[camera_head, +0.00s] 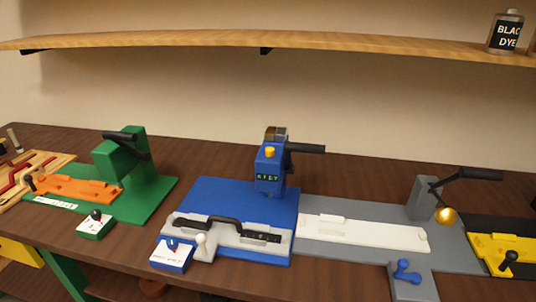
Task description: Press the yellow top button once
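A small yellow button (269,152) sits on the upper front of the blue machine head (270,172), above a dark label with light lettering. The blue machine stands upright at the back of a blue base plate (230,196), near the middle of the bench. A black lever (305,148) sticks out to the right from its head. Whether the button is pressed in cannot be told. Neither of my grippers shows in the head view.
The brown bench (345,174) also carries a green press (130,160) on the left and a grey station (425,199) on the right. A black-handled fixture (228,230) lies before the blue machine. A wooden shelf (360,42) runs above.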

